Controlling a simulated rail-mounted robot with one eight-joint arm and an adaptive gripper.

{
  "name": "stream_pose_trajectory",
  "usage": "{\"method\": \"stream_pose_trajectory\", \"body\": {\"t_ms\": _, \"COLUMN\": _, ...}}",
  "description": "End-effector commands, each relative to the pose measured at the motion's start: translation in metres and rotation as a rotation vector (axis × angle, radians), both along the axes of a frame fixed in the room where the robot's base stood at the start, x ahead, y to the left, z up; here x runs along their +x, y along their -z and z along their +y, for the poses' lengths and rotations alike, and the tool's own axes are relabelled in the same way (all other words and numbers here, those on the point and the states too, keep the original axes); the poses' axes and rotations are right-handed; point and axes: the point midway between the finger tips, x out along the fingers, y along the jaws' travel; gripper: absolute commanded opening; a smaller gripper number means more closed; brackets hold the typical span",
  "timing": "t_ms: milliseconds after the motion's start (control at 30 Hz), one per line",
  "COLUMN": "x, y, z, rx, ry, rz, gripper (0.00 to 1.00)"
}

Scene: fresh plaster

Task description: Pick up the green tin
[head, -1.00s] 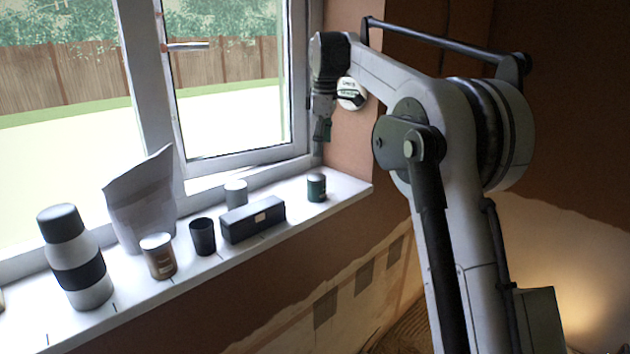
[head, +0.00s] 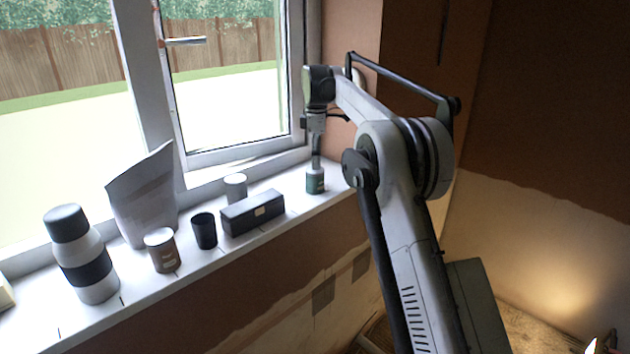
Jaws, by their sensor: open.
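The green tin (head: 315,184) stands upright at the right end of the white windowsill, near the wall corner. My gripper (head: 316,165) points straight down at the tin's top. Its fingers are open and reach about the tin's upper rim. They hide part of the top, and I cannot tell whether they touch the tin.
Left of the tin stand a long black box (head: 252,212), a grey-white tin (head: 235,187), a black cup (head: 204,231), a brown tin (head: 161,250), a paper bag (head: 146,197) and a bottle (head: 82,255). The window frame (head: 240,155) rises behind.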

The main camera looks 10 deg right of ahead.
Motion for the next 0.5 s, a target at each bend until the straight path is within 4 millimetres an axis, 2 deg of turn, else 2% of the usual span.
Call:
{"method": "stream_pose_trajectory", "body": {"t_ms": 100, "x": 0.0, "y": 0.016, "z": 0.0, "rx": 0.0, "ry": 0.0, "rz": 0.0, "gripper": 0.71}}
{"method": "stream_pose_trajectory", "body": {"t_ms": 367, "x": 0.001, "y": 0.031, "z": 0.001, "rx": 0.0, "ry": 0.0, "rz": 0.0, "gripper": 0.71}}
{"method": "stream_pose_trajectory", "body": {"t_ms": 500, "x": 0.004, "y": 0.048, "z": 0.002, "rx": 0.0, "ry": 0.0, "rz": 0.0, "gripper": 0.71}}
